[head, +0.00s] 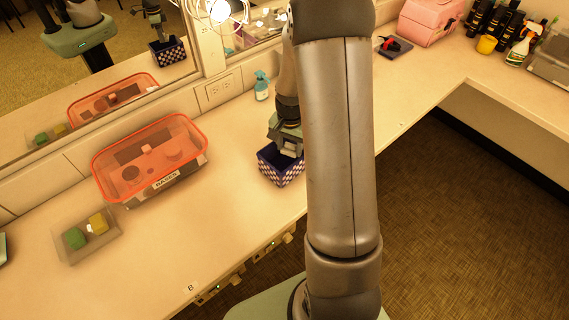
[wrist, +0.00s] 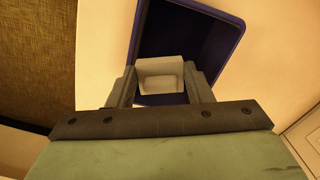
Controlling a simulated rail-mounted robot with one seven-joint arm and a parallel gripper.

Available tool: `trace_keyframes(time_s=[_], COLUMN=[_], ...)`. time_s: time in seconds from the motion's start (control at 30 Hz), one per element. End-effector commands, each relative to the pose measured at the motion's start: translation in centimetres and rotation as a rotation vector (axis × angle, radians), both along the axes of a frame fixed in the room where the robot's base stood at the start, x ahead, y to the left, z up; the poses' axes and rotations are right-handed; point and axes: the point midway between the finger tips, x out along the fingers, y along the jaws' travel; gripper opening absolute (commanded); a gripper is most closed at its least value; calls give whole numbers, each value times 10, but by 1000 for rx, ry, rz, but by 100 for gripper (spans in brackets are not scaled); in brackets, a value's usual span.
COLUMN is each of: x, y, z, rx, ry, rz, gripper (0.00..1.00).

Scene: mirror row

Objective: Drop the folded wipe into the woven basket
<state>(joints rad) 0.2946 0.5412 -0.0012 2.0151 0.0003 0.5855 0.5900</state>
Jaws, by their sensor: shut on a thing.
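The woven basket (head: 281,169) is a small blue-and-white checked box on the counter, left of my arm in the head view. In the wrist view its dark blue rim (wrist: 232,40) and dark inside show. My gripper (head: 291,144) is over the basket. In the wrist view my gripper (wrist: 160,82) is shut on the pale folded wipe (wrist: 160,69), which lies over the basket's opening. I cannot tell how far the wipe is above the basket's floor.
A clear bin with an orange rim (head: 205,150) stands left of the basket, and a small tray (head: 83,252) with green and yellow items is farther left. A teal spray bottle (head: 261,86) stands behind the basket by the mirror wall. The counter (head: 225,215) in front is clear.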

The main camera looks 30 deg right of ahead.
Motion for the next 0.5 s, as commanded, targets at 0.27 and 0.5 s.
trace_keyframes(time_s=[0.27,0.5], x=[0,0], y=[0,0], z=[-6,-6], rx=[0,0], ry=[0,0], rz=[0,0], gripper=[17,71])
